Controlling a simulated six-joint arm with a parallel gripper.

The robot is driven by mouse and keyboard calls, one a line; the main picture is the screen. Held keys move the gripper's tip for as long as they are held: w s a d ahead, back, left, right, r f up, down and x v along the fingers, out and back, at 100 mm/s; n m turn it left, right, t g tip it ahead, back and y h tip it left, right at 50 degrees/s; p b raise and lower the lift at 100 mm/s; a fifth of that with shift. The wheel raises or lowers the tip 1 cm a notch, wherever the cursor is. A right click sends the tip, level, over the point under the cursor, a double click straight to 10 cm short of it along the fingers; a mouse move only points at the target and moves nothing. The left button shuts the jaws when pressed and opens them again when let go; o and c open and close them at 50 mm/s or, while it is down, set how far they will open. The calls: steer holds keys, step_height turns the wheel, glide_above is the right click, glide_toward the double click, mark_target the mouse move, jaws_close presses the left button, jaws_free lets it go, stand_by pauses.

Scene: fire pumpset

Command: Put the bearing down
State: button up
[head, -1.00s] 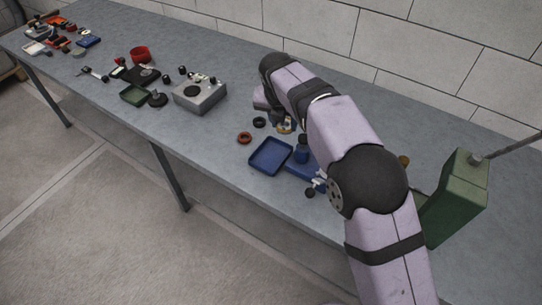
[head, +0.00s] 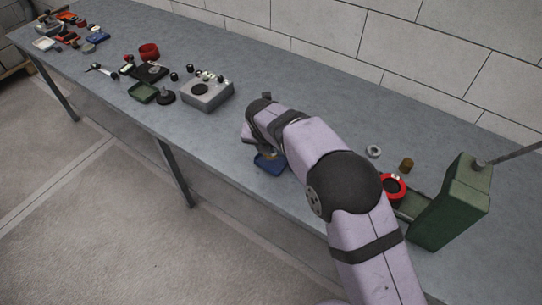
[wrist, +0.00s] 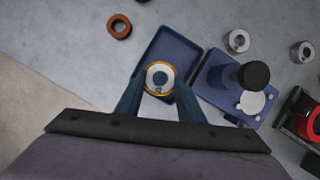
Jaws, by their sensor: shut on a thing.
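The bearing (wrist: 160,77) is a ring with a pale metal face, a dark blue centre and an orange-yellow rim. My gripper (wrist: 160,90) is shut on it, one finger on each side, in the wrist view. Both are over a blue tray (wrist: 163,38). I cannot tell whether the bearing touches the tray's floor. In the head view the tray (head: 270,168) shows partly below my wrist, and the bearing is mostly hidden there.
A blue fixture with a black-topped post (wrist: 253,75) stands right of the tray. A red-brown ring (wrist: 119,25) lies to the left, metal rings (wrist: 238,41) to the right. A grey box (head: 207,93) and a green housing (head: 452,205) stand on the bench.

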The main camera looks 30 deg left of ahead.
mark_target(270, 157)
steer(key=shift+f+p, duration=0.35)
steer(key=shift+f, duration=1.75)
steer(key=shift+f, duration=0.15)
steer(key=o, duration=0.9)
steer(key=shift+s+r, duration=0.1)
steer(key=shift+r, duration=0.35)
steer(key=b+v, duration=0.2)
steer(key=v, duration=0.9)
steer(key=shift+s+r, duration=0.15)
steer(key=shift+s, duration=0.1)
